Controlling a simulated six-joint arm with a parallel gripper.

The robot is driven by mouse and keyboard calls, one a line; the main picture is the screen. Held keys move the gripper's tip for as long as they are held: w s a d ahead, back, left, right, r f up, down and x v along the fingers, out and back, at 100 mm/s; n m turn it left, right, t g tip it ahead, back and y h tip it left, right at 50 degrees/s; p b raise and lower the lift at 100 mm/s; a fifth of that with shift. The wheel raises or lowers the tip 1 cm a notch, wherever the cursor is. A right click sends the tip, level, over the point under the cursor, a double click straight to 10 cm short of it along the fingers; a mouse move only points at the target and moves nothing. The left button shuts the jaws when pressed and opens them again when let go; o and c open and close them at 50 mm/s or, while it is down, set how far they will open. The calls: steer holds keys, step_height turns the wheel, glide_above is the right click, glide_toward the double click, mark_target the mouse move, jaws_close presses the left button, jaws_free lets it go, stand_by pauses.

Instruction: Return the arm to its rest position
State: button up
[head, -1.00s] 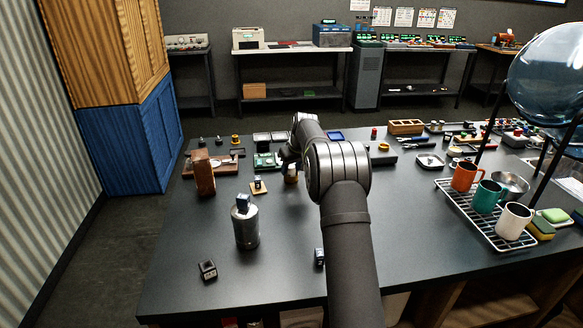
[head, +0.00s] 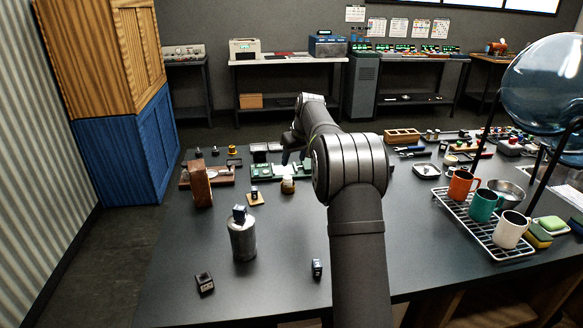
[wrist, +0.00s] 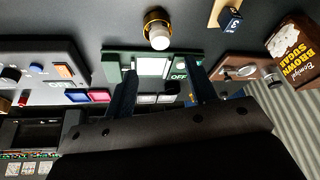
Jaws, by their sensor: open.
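My arm (head: 357,235) reaches forward over the dark table (head: 270,285) from the front edge. My gripper (wrist: 160,85) is open in the wrist view, its two dark fingers apart with nothing held between them. Behind the fingers, the wrist view shows a green board (wrist: 112,65) with a bright panel and an "OFF" label. In the head view the gripper (head: 296,155) is partly hidden by my own wrist, above the table near the back parts.
A metal canister (head: 242,240) and a brown sugar box (head: 201,184) stand at left. A small dark block (head: 317,268) lies near my arm. A rack (head: 480,230) with mugs and a glass globe (head: 545,85) stand at right. The front left table is mostly clear.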

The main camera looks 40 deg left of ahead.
mark_target(288, 177)
steer(key=shift+s+d+r, duration=0.1)
steer(key=shift+d+r, duration=0.15)
steer(key=shift+r, duration=0.35)
steer(key=x, duration=1.2)
steer(key=shift+f, duration=0.15)
step_height(288, 177, up, 2)
steer(key=shift+r, duration=0.9)
